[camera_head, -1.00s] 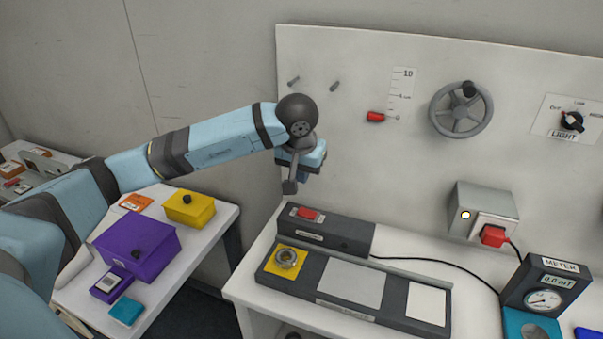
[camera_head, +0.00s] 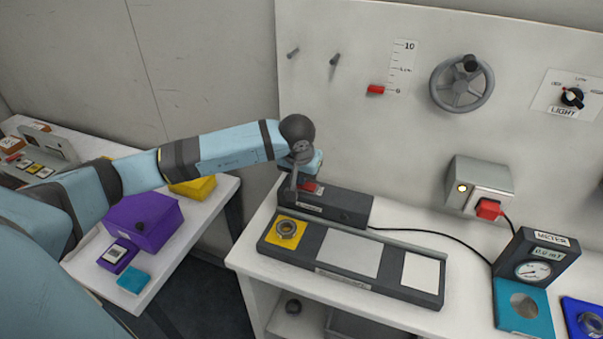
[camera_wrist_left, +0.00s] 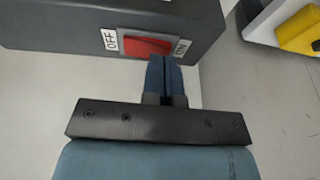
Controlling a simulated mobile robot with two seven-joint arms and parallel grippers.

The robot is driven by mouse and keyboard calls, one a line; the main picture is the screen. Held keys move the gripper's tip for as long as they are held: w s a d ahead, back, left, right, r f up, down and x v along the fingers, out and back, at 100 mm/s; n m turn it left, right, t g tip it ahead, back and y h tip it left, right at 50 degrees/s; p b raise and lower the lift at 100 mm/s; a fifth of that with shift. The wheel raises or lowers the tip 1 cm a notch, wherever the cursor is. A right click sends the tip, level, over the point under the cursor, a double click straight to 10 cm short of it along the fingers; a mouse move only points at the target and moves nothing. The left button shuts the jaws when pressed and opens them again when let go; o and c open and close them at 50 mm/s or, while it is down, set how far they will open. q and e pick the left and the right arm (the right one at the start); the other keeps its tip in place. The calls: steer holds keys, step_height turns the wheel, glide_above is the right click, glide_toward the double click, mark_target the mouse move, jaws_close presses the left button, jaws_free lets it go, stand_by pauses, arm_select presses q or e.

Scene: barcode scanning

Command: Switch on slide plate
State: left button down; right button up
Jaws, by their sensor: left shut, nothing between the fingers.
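The red rocker switch (camera_head: 311,187) sits on top of a dark box (camera_head: 345,206) behind the slide plate. In the left wrist view the switch (camera_wrist_left: 147,46) lies between an OFF label on its left and an ON label on its right. My left gripper (camera_wrist_left: 164,60) is shut and empty, its blue fingertips at the switch's edge near the ON label. I cannot tell whether they touch it. In the head view my left gripper (camera_head: 307,180) partly covers the switch. The dark slide plate (camera_head: 391,270) carries a ring on a yellow square, a grey panel and a white panel. My right gripper is not in view.
A meter (camera_head: 540,262) stands right of the slide plate. A black cable runs behind the plate towards a wall box (camera_head: 480,183) with a lit lamp and a red part. Purple (camera_head: 150,222) and yellow (camera_head: 192,187) boxes stand on the left table. The floor shows between the tables.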

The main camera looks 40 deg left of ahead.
arm_select(q)
steer(key=b, duration=0.1)
steer(key=f+h+b, duration=0.1)
steer(key=b, duration=0.1)
steer(key=shift+a+f, duration=0.3)
steer(key=shift+s+r, duration=0.1)
steer(key=shift+r, duration=0.3)
steer(key=shift+d, duration=0.25)
steer(key=shift+d, duration=0.15)
steer(key=shift+w+d+r, duration=0.2)
steer(key=shift+w+d, duration=0.05)
steer(key=shift+d, duration=0.2)
